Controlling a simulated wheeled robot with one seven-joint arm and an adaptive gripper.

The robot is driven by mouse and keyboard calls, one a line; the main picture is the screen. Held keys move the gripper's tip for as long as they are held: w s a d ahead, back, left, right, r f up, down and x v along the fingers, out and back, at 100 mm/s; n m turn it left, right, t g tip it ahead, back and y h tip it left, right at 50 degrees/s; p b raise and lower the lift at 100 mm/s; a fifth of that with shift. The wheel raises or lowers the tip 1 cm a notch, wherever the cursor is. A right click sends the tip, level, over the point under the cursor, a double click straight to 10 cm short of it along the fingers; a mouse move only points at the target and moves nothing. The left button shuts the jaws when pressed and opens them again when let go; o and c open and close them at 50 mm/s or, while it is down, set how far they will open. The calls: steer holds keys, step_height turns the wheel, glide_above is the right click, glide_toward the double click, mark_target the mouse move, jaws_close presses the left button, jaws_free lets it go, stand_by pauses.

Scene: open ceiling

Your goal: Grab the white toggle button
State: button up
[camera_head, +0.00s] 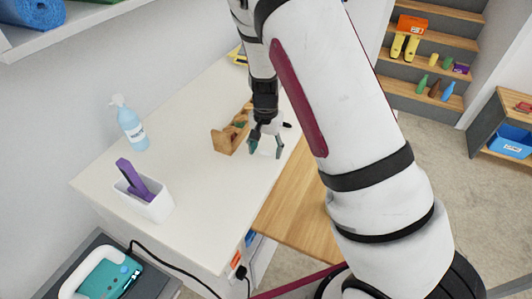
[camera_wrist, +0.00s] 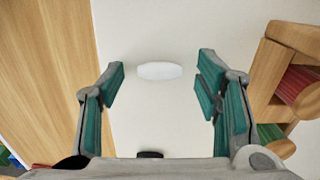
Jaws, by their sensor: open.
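The white toggle button (camera_wrist: 160,70) is a small flat white oval on the pale tabletop in the wrist view. It lies between and slightly beyond my two green-padded fingertips, touching neither as far as I can see. My gripper (camera_wrist: 160,82) is open and empty, its fingers spread wide to either side of the button. In the head view my gripper (camera_head: 266,150) hangs pointing down over the white table, just right of a wooden holder. There the button is hard to tell from the white table between the fingers.
The wooden holder (camera_head: 229,139) stands close by my gripper; it also shows at the right of the wrist view (camera_wrist: 268,75). A small black object (camera_wrist: 150,154) lies near the gripper base. A spray bottle (camera_head: 131,128) and white container (camera_head: 147,203) stand farther left.

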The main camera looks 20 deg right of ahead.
steer(key=c, duration=0.8)
steer(key=shift+c, duration=0.2)
